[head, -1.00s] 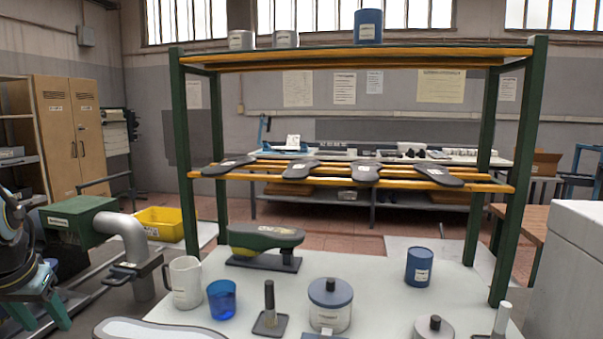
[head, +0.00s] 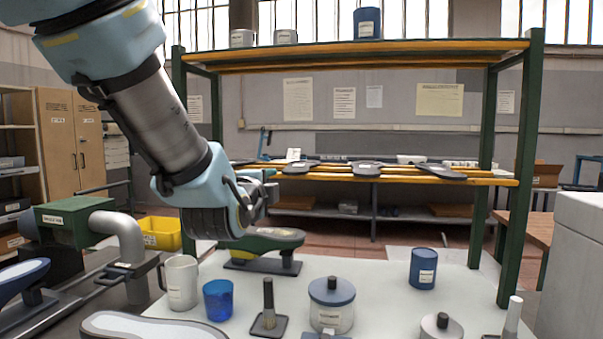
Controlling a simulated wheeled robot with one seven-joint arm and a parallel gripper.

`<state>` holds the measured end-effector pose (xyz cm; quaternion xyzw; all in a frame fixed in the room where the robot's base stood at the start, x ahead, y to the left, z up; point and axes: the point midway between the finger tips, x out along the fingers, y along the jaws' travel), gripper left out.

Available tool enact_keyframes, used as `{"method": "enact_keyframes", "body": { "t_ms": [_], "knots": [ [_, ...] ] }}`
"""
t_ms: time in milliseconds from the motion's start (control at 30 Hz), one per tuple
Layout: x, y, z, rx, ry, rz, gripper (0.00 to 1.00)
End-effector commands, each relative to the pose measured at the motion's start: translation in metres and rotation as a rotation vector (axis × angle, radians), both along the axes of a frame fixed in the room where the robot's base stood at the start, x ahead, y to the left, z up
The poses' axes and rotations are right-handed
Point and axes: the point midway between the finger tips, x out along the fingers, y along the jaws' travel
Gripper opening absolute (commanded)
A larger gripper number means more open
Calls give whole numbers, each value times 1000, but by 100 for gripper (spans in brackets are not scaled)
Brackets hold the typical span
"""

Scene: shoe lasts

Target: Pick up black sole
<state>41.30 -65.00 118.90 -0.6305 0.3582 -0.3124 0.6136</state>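Dark grey to black soles lie on the yellow slats of the rack's middle shelf. One sole (head: 300,168) is left of centre, another (head: 366,169) is in the middle, and a third (head: 440,172) is at the right. The left end of the shelf is mostly hidden behind my arm, with only a dark edge (head: 240,162) showing. My gripper (head: 268,190) is in front of the shelf's left part, near shelf height. Its fingers are small and partly hidden, so I cannot tell whether they are open. I see no sole held in it.
Green rack posts (head: 507,180) stand at both sides, with an upper shelf (head: 350,47) above the soles. The white table (head: 385,300) below holds a green shoe last (head: 262,241), a white jug (head: 180,283), a blue cup (head: 218,300), a lidded jar (head: 331,305) and a blue can (head: 423,268).

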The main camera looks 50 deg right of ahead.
Motion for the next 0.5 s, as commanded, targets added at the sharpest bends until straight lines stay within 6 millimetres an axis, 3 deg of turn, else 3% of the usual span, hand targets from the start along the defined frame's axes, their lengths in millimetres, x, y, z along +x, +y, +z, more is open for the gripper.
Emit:
{"method": "enact_keyframes", "body": {
  "t_ms": [67, 167, 500],
  "knots": [
    [-12, -8, 5, -8, -45, -21, 46],
    [-14, -14, 9, -11, -70, -28, 46],
    [11, -53, 10, -10, -72, -27, 46]
  ]
}}
